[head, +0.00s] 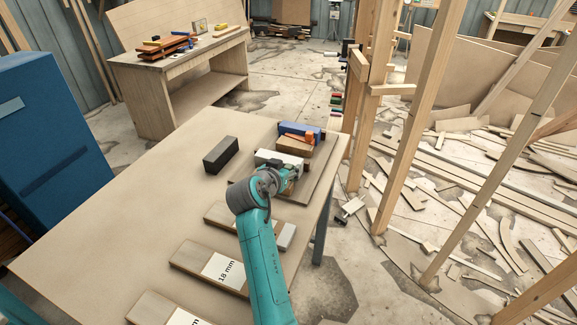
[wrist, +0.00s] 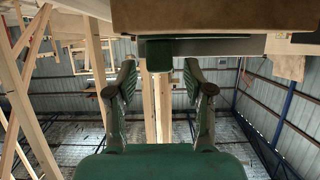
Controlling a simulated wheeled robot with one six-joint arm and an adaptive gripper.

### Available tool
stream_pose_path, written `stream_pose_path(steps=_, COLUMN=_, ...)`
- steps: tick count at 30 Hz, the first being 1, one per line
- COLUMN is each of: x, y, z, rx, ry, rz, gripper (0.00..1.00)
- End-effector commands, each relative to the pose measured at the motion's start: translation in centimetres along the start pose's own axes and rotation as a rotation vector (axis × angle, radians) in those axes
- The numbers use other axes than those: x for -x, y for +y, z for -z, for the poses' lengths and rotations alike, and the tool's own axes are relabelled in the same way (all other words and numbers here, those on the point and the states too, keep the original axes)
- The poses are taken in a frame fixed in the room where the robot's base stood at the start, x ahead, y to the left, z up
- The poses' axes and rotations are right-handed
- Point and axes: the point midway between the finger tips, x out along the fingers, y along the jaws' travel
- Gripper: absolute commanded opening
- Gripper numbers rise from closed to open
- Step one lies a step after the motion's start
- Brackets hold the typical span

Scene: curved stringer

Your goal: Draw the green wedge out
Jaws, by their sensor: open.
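In the wrist view a small dark green block, which looks like the green wedge (wrist: 158,55), sticks out under a brown wooden piece (wrist: 215,17) and beside a dark grey strip (wrist: 215,47). My gripper (wrist: 160,75) is open, with one finger to each side of the wedge. The wedge lies between or just beyond the fingertips, with a gap on both sides. In the head view my gripper (head: 288,180) is at the board on the workbench, beside a pale grey block (head: 277,157). The wedge cannot be made out there, as my arm covers that spot.
The workbench (head: 130,200) carries a dark block (head: 221,155), a blue block (head: 300,129), an orange piece (head: 301,138) and several labelled wooden boards (head: 200,262). Upright timber posts (head: 400,130) stand close on the right. The bench's left part is clear.

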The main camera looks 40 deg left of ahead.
Motion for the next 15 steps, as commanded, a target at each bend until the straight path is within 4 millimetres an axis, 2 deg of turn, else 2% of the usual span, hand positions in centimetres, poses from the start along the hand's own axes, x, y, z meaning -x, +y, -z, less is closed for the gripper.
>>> stream_pose_path(steps=2, x=-0.01, y=0.01, z=0.0, rx=0.0, ry=0.0, rz=0.0, gripper=0.52)
stream_pose_path(steps=8, x=-0.01, y=0.02, z=0.01, rx=0.0, ry=0.0, rz=0.0, gripper=0.05)
stream_pose_path(steps=9, x=-0.01, y=0.02, z=0.01, rx=0.0, ry=0.0, rz=0.0, gripper=0.0)
stream_pose_path(steps=15, x=-0.01, y=0.17, z=0.0, rx=0.0, ry=0.0, rz=-0.001, gripper=0.0)
